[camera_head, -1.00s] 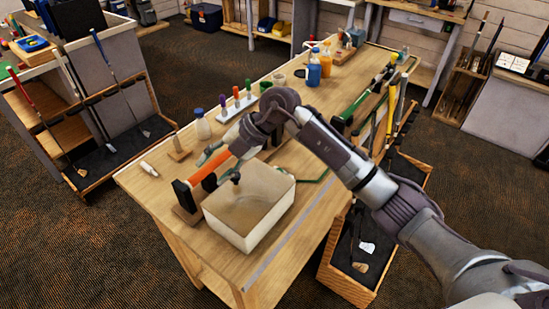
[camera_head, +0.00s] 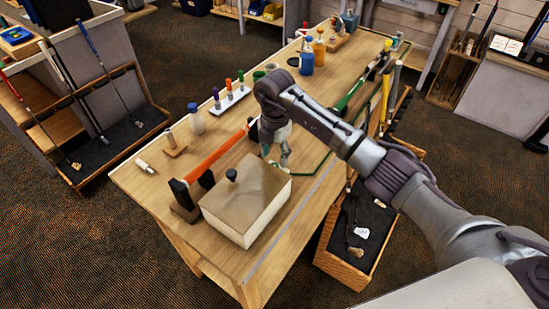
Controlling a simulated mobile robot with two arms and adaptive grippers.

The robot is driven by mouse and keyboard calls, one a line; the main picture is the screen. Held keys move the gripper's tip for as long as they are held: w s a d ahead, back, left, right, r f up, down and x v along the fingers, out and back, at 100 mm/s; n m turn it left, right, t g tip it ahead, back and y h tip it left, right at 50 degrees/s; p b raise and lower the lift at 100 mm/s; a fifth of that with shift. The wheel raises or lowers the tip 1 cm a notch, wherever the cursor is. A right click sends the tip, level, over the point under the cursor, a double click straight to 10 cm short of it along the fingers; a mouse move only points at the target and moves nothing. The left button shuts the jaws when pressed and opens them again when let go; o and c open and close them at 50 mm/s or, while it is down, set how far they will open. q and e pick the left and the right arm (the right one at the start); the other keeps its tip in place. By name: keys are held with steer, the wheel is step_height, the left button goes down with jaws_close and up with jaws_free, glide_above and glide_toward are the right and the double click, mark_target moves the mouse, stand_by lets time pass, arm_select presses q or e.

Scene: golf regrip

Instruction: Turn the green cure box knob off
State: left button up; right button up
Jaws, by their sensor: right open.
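A cream box (camera_head: 243,230) with a brownish top stands at the near end of the wooden workbench (camera_head: 150,190). A dark knob (camera_head: 231,175) sits on its top near the back left edge. I cannot make out a green knob, and I cannot tell if this is the cure box. My right gripper (camera_head: 279,160) is open, with pale greenish fingers pointing down beyond the box's back right side. It is apart from the dark knob and looks empty. My left gripper is not in view.
An orange-shafted club (camera_head: 215,154) lies in a clamp (camera_head: 186,195) behind the box. A rack of coloured tubes (camera_head: 228,98), blue bottle (camera_head: 306,62) and orange bottle (camera_head: 319,49) stand farther back. A club bin (camera_head: 346,270) stands right of the bench.

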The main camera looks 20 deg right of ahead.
mark_target(275, 163)
step_height(275, 163, down, 4)
steer(key=shift+r+p, duration=0.15)
steer(key=shift+p, duration=0.2)
jaws_close()
